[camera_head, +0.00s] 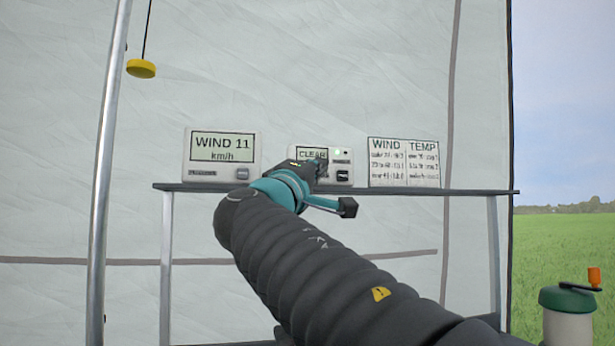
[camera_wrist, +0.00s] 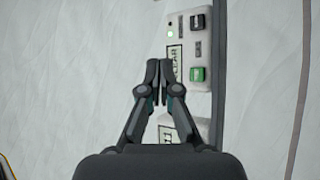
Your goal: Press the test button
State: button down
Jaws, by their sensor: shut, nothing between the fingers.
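The small white device (camera_head: 349,163) stands on the shelf with a screen reading CLEAR and a lit green light. In the wrist view the same device (camera_wrist: 184,50) appears turned on its side. It has a dark button (camera_wrist: 197,22) and a green button (camera_wrist: 197,74). In the head view the dark button (camera_head: 343,176) shows at lower right, while my gripper hides the green one. The button labels are too small to read. My gripper (camera_head: 319,167) is shut and empty in front of the device. In the wrist view its fingertips (camera_wrist: 159,68) overlap the screen's edge; contact cannot be told.
A larger WIND 11 km/h display (camera_head: 222,150) with its own button stands left on the narrow shelf (camera_head: 455,191). A WIND and TEMP chart (camera_head: 404,162) stands at right. A tent pole (camera_head: 108,150) and hanging yellow disc (camera_head: 141,68) are at left.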

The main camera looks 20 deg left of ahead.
jog(key=shift+a, duration=0.1)
jog(key=w+a+p, duration=0.4)
jog(key=w+p, duration=0.2)
jog(key=w, duration=0.1)
jog(key=shift+w+a, duration=0.2)
jog(key=shift+w, duration=0.05)
jog(key=shift+w, duration=0.1)
dwell(1.4)
jog(key=shift+w+a, duration=0.2)
jog(key=shift+w, duration=0.05)
jog(key=shift+w+a+p, duration=0.25)
jog(key=shift+w+p, duration=0.1)
jog(key=shift+w, duration=0.05)
dwell(0.9)
jog(key=shift+s+f, duration=0.1)
dwell(0.3)
jog(key=shift+s+d+b, duration=0.45)
jog(key=shift+s+b, duration=0.2)
jog(key=shift+b, duration=0.2)
